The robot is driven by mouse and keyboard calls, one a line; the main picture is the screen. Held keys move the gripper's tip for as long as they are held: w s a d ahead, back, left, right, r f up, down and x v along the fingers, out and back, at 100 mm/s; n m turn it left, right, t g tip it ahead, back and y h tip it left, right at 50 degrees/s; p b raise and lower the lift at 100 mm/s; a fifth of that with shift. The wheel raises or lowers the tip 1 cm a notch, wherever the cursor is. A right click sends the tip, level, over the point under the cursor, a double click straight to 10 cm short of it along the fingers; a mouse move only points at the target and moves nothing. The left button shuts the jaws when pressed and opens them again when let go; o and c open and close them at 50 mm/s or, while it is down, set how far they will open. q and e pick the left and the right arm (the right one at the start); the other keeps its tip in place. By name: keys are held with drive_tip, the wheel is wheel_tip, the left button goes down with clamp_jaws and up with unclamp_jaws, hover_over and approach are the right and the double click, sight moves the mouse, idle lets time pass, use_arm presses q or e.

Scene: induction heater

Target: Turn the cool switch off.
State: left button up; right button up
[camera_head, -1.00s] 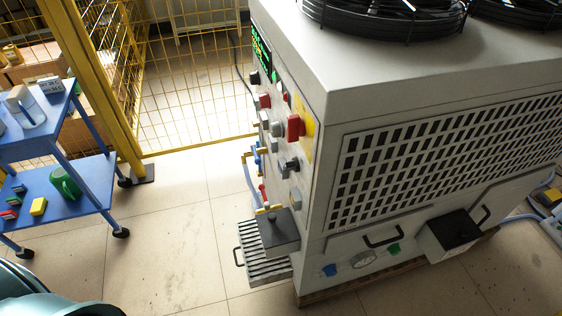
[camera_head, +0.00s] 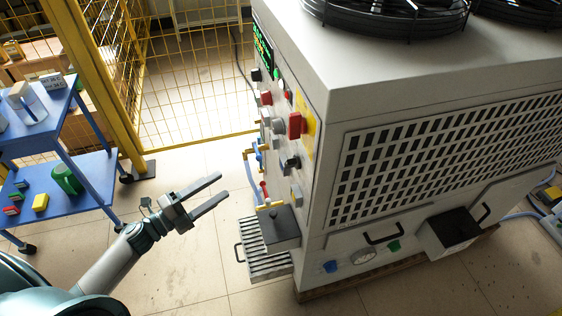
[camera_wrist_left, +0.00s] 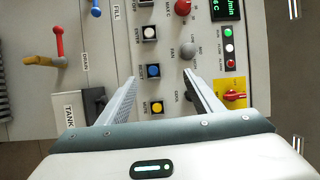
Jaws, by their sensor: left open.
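The heater cabinet's control panel faces my left arm. A dark knob (camera_head: 290,161) below the grey knob on that panel looks like the cool switch. My right gripper is not in view.
The panel also has a grey fan knob (camera_wrist_left: 188,50), a blue button (camera_wrist_left: 153,70), a yellow button (camera_wrist_left: 155,107) and a red switch on yellow (camera_head: 297,125). A lidded box (camera_head: 281,229) juts out below. A blue cart (camera_head: 88,180) stands left, with clear floor between.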

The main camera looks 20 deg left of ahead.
sight(285, 163)
use_arm(q)
drive_tip(key=s+d+r+m+g+h, duration=0.1)
drive_tip(key=r+m+g+h, duration=0.1)
drive_tip(key=r+m, duration=0.3)
drive_tip(key=s+d+r+m+g+h, duration=0.2)
drive_tip(key=r+m+g, duration=0.1)
drive_tip(key=r+m, duration=0.2)
drive_tip(key=shift+s+m+g+h, duration=0.3)
drive_tip(key=shift+m+h, duration=0.1)
drive_tip(key=shift+m, duration=0.2)
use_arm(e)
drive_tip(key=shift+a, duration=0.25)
use_arm(q)
drive_tip(key=shift+r, duration=0.1)
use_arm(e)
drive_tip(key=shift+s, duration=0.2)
